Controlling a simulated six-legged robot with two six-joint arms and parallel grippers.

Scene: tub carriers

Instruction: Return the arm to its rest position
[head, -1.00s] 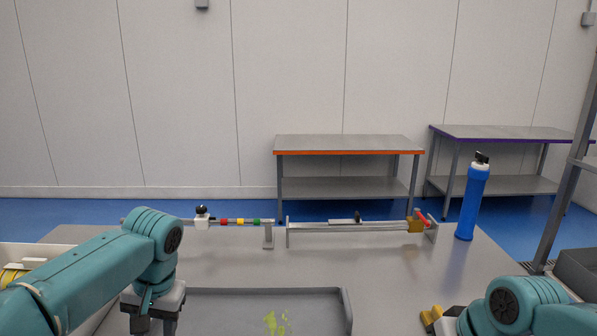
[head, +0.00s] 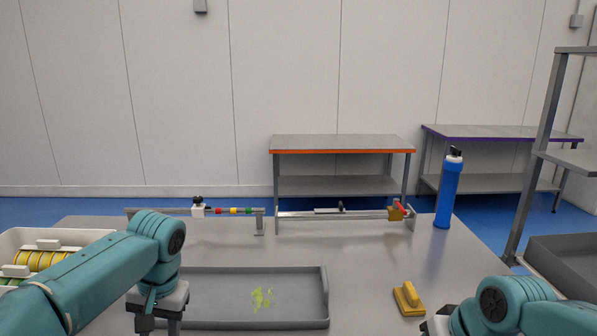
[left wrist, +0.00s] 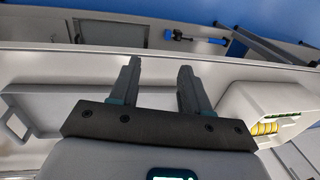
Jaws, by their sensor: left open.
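My left arm comes in from the left in the head view, its gripper (head: 158,322) pointing down over the left end of the grey tray (head: 230,322), with the fingertips cut off by the frame. In the left wrist view the two fingers of my left gripper (left wrist: 158,80) stand apart with nothing between them. My right arm shows at the lower right of the head view. Its gripper fingers are at or below the frame edge, so their state does not show.
The tray holds a yellow-green smear (head: 262,299). A white tub (head: 75,238) with yellow items stands at left. A yellow-handled block (head: 408,299) lies right of the tray. A blue bottle (head: 448,190) and two rail fixtures (head: 345,214) stand at the back. The middle of the table is clear.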

